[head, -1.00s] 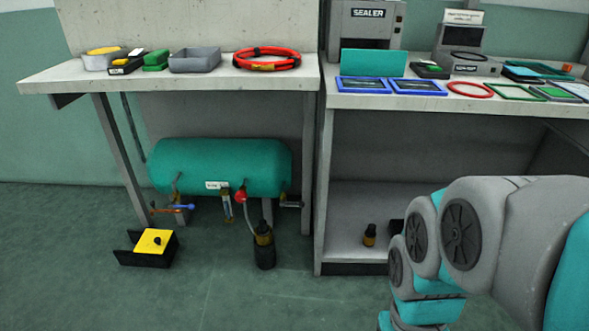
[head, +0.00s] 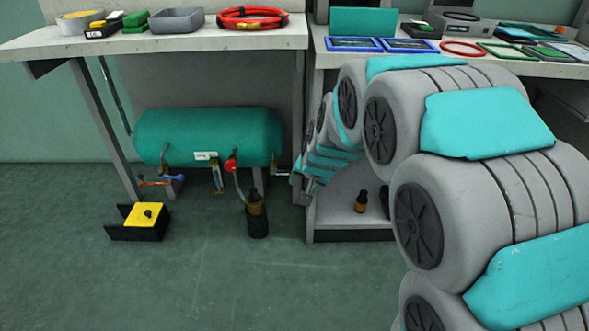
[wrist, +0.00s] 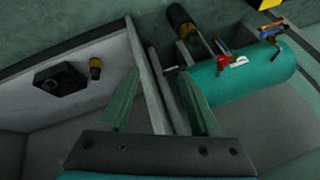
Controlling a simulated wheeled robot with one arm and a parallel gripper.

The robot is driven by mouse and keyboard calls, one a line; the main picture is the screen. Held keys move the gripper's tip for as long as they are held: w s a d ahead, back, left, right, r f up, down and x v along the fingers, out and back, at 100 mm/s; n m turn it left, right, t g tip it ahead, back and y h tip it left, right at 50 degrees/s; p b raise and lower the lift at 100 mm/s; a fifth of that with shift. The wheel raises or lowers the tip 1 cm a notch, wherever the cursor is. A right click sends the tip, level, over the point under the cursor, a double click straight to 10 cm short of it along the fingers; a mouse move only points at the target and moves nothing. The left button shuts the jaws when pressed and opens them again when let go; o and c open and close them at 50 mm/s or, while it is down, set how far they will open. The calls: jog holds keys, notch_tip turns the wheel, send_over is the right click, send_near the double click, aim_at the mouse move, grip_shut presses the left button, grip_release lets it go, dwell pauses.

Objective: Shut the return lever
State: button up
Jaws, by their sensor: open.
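I cannot tell which is the return lever; the tank's white label (head: 206,156) is unreadable. In the wrist view, my gripper (wrist: 158,80) is open and empty, with a bench leg beyond its fingers. The tank (wrist: 250,83) lies to its right there, with the red knob (wrist: 222,61) and blue lever (wrist: 270,34) farther off.
A black canister (head: 257,217) stands on the floor below the tank. A yellow-topped black box (head: 143,216) sits at the left. Bench legs (head: 107,135) frame the tank. A small bottle (head: 361,202) stands on the right bench's lower shelf. The front floor is clear.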

jog(key=w+a+f+m+t+b, duration=0.1)
jog(key=w+a+f+m+t, duration=0.2)
jog(key=w, duration=0.8)
jog(key=m+t+h+b, duration=0.2)
jog(key=m+t+h, duration=0.2)
jog(key=m+t, duration=0.15)
send_over(290, 172)
jog(key=s+a, duration=0.2)
jog(key=s, duration=0.2)
notch_tip(290, 172, down, 13)
jog(key=f+h, duration=0.1)
jog(key=f+t+h+b, duration=0.1)
jog(key=f, duration=0.1)
jog(key=d+f+m+t, duration=0.1)
jog(key=f, duration=0.1)
jog(key=shift+f+h, duration=0.15)
jog(key=shift+h, duration=0.25)
jog(key=shift+m+t+h, duration=0.25)
jog(key=shift+m+h, duration=0.15)
jog(key=shift+m, duration=0.05)
jog(key=x, duration=0.4)
jog(key=f+x, duration=0.1)
jog(key=x, duration=0.1)
jog(key=shift+w+d+b, duration=0.1)
jog(key=shift+d+b, duration=0.15)
jog(key=shift+b, duration=0.15)
jog(key=shift+x, duration=0.95)
grip_shut()
